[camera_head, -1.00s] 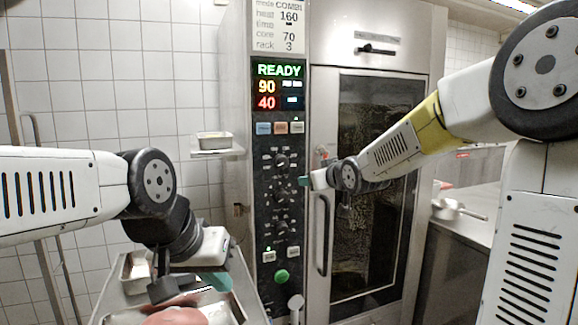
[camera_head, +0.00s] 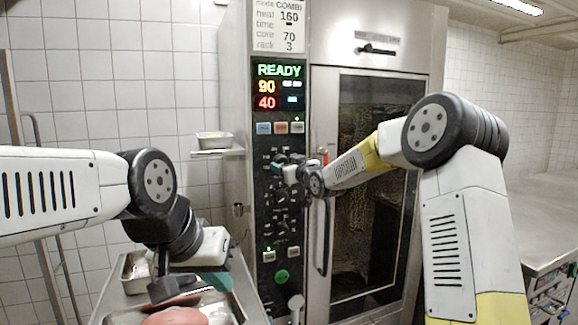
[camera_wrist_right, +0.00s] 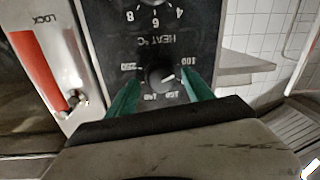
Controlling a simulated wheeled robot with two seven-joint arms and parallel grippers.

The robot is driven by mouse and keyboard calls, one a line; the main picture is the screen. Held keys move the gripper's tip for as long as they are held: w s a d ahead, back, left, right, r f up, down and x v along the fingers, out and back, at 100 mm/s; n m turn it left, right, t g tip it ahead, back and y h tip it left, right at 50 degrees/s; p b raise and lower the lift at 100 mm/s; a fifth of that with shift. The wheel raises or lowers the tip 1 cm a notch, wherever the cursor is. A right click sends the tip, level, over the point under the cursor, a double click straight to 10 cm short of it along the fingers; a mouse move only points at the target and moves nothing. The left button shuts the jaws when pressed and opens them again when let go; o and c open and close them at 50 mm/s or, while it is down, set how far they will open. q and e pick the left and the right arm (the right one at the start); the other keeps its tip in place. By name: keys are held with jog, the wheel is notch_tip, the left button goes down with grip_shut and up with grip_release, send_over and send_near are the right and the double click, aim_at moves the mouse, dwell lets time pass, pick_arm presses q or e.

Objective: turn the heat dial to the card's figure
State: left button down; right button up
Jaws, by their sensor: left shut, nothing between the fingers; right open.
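The card (camera_head: 287,18) at the top of the oven reads heat 160. The heat dial (camera_wrist_right: 160,75), a dark knob with a pale pointer mark, shows in the right wrist view under the label HEAT °C; its exact setting is too blurred to read. My right gripper (camera_head: 284,168) is at the upper knob of the panel (camera_head: 279,215). In the right wrist view its green fingers (camera_wrist_right: 160,92) are open, one on either side of the dial; contact cannot be told. My left gripper (camera_head: 203,283) is shut and empty, low over the steel trolley.
The display (camera_head: 279,86) reads READY, 90 and 40. The oven door's handle (camera_head: 322,235) stands close right of the panel. A pink item (camera_head: 175,317) lies in a tray below my left gripper. A small tray (camera_head: 214,141) sits on a side shelf.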

jog(key=shift+w+a, duration=0.1)
jog(key=shift+w, duration=0.05)
grip_shut()
jog(key=shift+m, duration=0.3)
